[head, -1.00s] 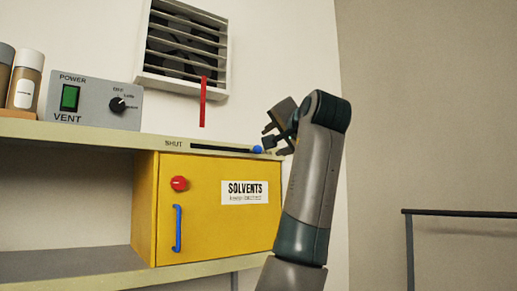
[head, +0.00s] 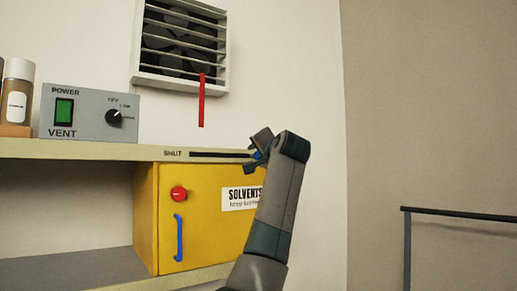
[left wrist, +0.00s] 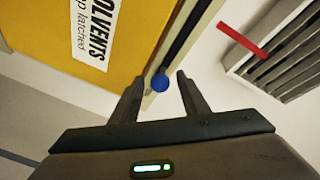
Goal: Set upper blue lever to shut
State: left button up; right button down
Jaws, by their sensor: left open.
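The upper blue lever shows as a round blue knob (head: 257,155) at the right end of a dark slot (head: 215,154) in the shelf's front edge. The word SHUT stands at the slot's left end. My left gripper (head: 262,147) is at the knob and partly covers it in the head view. In the left wrist view the blue knob (left wrist: 159,83) sits between the tips of my open left gripper (left wrist: 160,88), with no clear grip on it. My right gripper is not in view.
Below the shelf is a yellow SOLVENTS cabinet (head: 208,235) with a red knob (head: 179,193) and a blue handle (head: 178,238). A grey VENT box (head: 90,122) and bottles (head: 17,95) stand on the shelf. A louvred vent (head: 181,45) with a red strip (head: 202,100) is above.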

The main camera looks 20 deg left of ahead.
pick_arm(q)
jog(key=shift+w+a, duration=0.25)
jog(key=shift+w, duration=0.15)
jog(key=shift+c, duration=0.5)
grip_shut()
